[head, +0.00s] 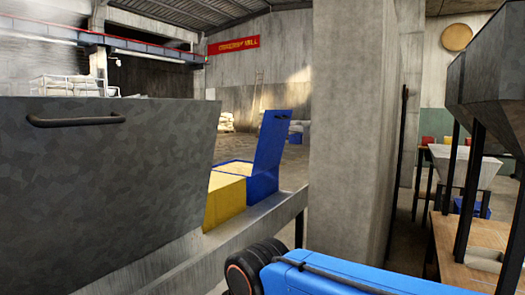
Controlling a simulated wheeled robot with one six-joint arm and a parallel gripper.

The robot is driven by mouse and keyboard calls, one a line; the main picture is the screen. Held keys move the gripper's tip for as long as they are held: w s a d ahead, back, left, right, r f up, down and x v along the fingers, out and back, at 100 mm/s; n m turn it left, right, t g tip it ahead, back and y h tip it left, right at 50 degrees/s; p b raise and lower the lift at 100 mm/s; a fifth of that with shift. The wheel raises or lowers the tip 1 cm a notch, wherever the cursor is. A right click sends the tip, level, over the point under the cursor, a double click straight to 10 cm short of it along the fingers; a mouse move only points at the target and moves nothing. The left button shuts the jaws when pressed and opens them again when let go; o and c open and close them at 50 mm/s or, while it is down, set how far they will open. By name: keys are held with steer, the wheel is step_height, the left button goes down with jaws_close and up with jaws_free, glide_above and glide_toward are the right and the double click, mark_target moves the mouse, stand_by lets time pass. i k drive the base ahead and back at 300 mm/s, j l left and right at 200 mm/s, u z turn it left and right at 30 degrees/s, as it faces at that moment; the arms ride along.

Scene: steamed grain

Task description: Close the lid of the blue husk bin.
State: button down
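A blue bin (262,187) stands on the concrete ledge near the middle of the head view. A flat blue panel (271,138), which looks like its lid, stands raised and tilted slightly at its right side. A pale yellow surface shows left of the panel; I cannot tell whether it is the bin's contents or part of the yellow bin (224,201) beside it. My blue arm link and dark joint show at the bottom, well short of the bin. My gripper is outside the view.
A large grey metal hopper (105,170) with a dark handle fills the left foreground. A concrete pillar (352,130) stands right of the bins. More metal hoppers and wooden tables (465,243) are at the right. Open floor shows behind the bins.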

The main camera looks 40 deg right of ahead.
mark_target(276, 123)
steer(key=z, duration=1.25)
